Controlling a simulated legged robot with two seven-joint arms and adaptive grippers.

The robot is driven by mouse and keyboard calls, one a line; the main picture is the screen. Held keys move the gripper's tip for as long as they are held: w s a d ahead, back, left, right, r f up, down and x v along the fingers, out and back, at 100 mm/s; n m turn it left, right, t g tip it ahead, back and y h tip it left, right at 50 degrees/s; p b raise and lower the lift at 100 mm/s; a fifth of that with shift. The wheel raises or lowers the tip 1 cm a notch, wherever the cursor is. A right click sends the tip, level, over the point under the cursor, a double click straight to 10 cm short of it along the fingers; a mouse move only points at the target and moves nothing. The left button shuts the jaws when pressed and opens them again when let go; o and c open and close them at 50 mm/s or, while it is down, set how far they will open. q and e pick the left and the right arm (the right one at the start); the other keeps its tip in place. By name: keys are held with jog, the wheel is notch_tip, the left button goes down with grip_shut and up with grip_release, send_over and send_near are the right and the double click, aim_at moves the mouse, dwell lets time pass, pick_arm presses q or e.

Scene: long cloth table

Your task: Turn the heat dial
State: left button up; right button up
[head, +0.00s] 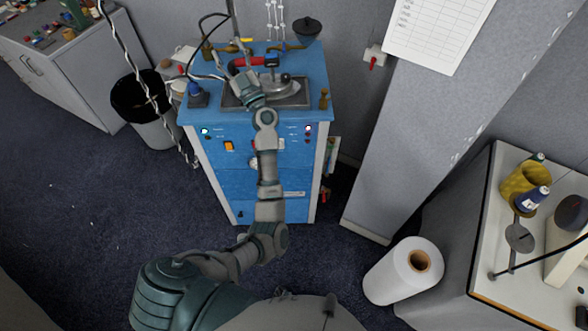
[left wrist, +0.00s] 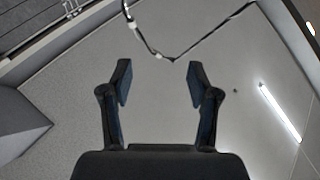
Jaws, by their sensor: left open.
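A blue cabinet (head: 229,185) stands ahead in the head view, with small controls on its front panel. A pale round knob (head: 253,163), partly hidden behind my left arm, may be the heat dial; its marking is too small to read. My left gripper (head: 241,84) is above the cabinet's top, over the sink area and away from the front panel. In the left wrist view the left gripper (left wrist: 158,82) is open and empty, its two dark fingers apart against the ceiling. My right gripper is not in view.
The cabinet's top holds a metal sink (head: 294,99) and a red pipe (head: 246,62). An orange switch (head: 229,146) is on the front panel. A black-lined bin (head: 157,134) stands left, a white roll (head: 384,283) front right. Dark floor is clear at left.

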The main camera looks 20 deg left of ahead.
pick_arm(q)
jog(key=w+d+f+m+t+h, duration=0.1)
jog(key=d+f+m+t+h, duration=0.8)
jog(key=d+f+m+h, duration=0.65)
jog(key=s+d+f+m+g+h, duration=0.2)
jog(key=s+d+f+g+h, duration=0.2)
jog(key=f, duration=0.4)
jog(key=s+d+f+m+g+h, duration=0.2)
jog(key=s+d+f+g+h, duration=0.1)
jog(key=s+f, duration=0.3)
jog(key=shift+s+d+f+m+g+h, duration=0.15)
jog(key=shift+d+f+m+g+h, duration=0.2)
jog(key=shift+f+g+h, duration=0.5)
